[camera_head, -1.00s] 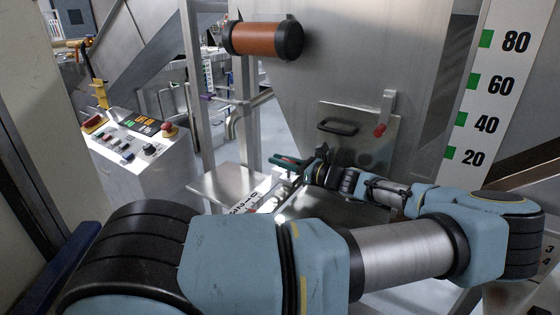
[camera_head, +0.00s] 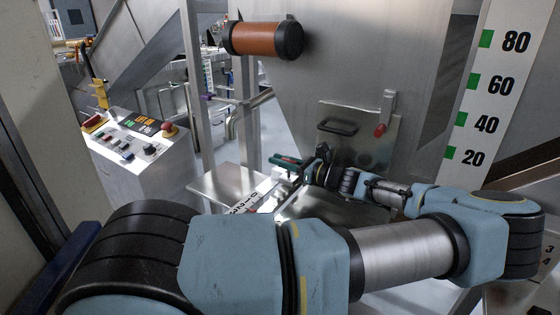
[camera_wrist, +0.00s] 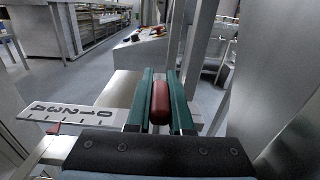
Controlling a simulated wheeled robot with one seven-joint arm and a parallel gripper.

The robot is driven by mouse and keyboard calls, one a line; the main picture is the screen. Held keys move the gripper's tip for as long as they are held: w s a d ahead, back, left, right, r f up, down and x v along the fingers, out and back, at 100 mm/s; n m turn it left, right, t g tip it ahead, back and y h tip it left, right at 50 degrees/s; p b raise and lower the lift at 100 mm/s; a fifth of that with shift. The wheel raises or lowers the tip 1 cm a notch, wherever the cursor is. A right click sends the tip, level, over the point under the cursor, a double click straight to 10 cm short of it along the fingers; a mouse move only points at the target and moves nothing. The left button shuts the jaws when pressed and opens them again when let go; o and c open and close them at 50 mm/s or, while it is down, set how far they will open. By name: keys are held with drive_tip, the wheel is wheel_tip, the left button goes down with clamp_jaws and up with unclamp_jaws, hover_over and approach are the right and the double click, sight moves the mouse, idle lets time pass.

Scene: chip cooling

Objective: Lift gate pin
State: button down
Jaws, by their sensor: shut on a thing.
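In the wrist view, the two green fingers of my gripper (camera_wrist: 160,104) are shut around a red rounded handle (camera_wrist: 160,101), which I take to be the gate pin's grip. The handle stands upright between the fingers, and its lower end and the pin's shaft are hidden. In the head view, my gripper (camera_head: 286,163) is small and sits beside the steel gate at the foot of the hopper.
A white numbered scale (camera_wrist: 66,116) with a red pointer (camera_wrist: 53,130) lies left of my gripper. The hopper plate has a black handle (camera_head: 338,127) and a red-knobbed lever (camera_head: 380,130). A control panel (camera_head: 130,140) stands left. A steel post (camera_head: 247,110) rises near my gripper.

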drive_tip(key=shift+f, duration=0.25)
drive_tip(key=c, duration=0.8)
unclamp_jaws()
drive_tip(key=b+v, duration=0.4)
drive_tip(key=v, duration=0.6)
drive_tip(key=shift+f, duration=0.1)
drive_tip(key=shift+s+d, duration=0.3)
